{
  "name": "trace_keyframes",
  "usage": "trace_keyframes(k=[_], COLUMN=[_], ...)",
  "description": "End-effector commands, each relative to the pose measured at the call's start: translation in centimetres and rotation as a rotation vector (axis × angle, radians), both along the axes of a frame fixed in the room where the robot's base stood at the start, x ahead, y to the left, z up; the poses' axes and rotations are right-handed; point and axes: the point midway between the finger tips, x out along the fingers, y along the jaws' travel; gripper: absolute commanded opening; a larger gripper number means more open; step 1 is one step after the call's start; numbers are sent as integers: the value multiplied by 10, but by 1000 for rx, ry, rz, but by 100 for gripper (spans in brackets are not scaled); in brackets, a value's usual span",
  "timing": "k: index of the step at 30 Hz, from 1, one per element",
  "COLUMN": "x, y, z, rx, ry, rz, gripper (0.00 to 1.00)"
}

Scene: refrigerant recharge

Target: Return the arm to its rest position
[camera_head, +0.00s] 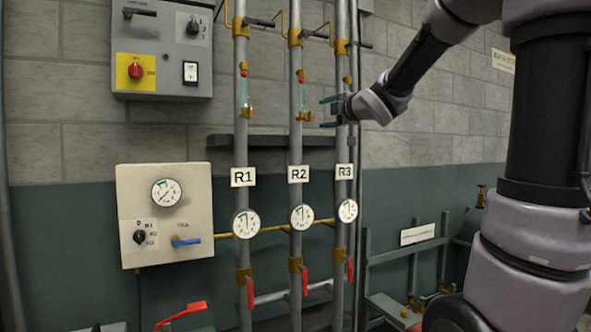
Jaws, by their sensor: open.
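My arm reaches from the upper right toward the pipes. My gripper (329,112) is open, with its two teal fingers pointing left. It is in front of or close beside the R3 pipe (341,205), level with the sight glasses; I cannot tell if it touches. The gap between the fingers looks empty. The R2 pipe (297,220) is just left of the fingertips, and the R1 pipe (241,205) is further left.
A grey control box (160,30) with a red knob and a beige panel (140,190) with a gauge and blue lever are on the left. Red valve handles (250,293) hang low on the pipes. A green rack (400,255) stands at the lower right, near my arm.

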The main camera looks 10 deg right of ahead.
Motion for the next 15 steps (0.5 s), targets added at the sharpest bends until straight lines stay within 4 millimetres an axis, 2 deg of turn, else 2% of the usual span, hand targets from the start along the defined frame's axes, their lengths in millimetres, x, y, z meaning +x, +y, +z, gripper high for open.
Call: trace_keyframes(k=[4, 8, 11, 12, 14, 15], x=[-6, -33, -72, -92, -123, -144], y=[-9, -38, -64, -71, -76, -76], z=[-2, -16, -44, -59, -82, -98], rx=[62, 307, 610, 743, 941, 1067], ry=[38, 183, 353, 425, 533, 603], rz=[-41, -192, -361, -433, -537, -603], gripper=[71, 71, 71, 71, 71, 71])
